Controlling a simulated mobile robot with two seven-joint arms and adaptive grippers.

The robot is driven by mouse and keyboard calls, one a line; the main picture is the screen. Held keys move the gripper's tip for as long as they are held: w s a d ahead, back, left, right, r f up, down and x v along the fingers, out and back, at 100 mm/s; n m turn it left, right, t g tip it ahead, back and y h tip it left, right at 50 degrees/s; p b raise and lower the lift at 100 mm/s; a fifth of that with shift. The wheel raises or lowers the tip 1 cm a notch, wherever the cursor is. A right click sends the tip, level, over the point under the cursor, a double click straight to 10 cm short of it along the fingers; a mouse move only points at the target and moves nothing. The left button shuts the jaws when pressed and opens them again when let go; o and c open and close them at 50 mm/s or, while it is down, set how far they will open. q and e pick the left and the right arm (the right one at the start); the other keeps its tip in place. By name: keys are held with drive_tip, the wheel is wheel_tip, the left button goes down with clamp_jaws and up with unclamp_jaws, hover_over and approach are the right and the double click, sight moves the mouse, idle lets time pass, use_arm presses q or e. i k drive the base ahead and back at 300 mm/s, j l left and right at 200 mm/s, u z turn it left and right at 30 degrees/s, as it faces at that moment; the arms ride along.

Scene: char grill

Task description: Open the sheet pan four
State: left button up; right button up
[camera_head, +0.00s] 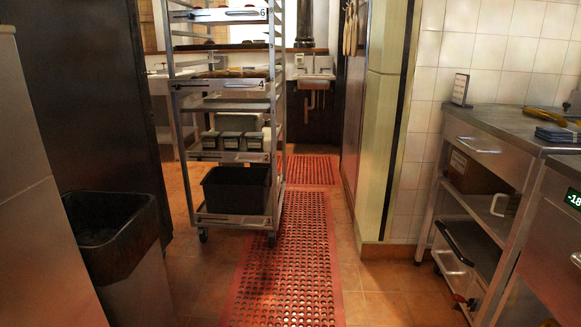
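A metal rack on wheels stands left of centre and holds several sheet pans one above another. Sheet pan four (222,85) is at the rack's middle height. Its front carries a tag with the number 4 at the right end and a dark handle-like bar. It looks level and sits within the rack's frame; I cannot tell whether it is pulled out at all. Neither of my grippers is in view.
Sheet pan six (218,15) is above. A dark bin (238,188) sits low in the rack. A trash bin (110,235) stands at left. A red perforated mat (295,265) covers the open aisle. A steel counter (505,125) stands at right.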

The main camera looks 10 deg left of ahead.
sight(257, 80)
drive_tip(key=i+z, duration=0.15)
drive_tip(key=i, duration=0.7)
drive_tip(key=i+j+z, duration=0.15)
drive_tip(key=i, duration=0.65)
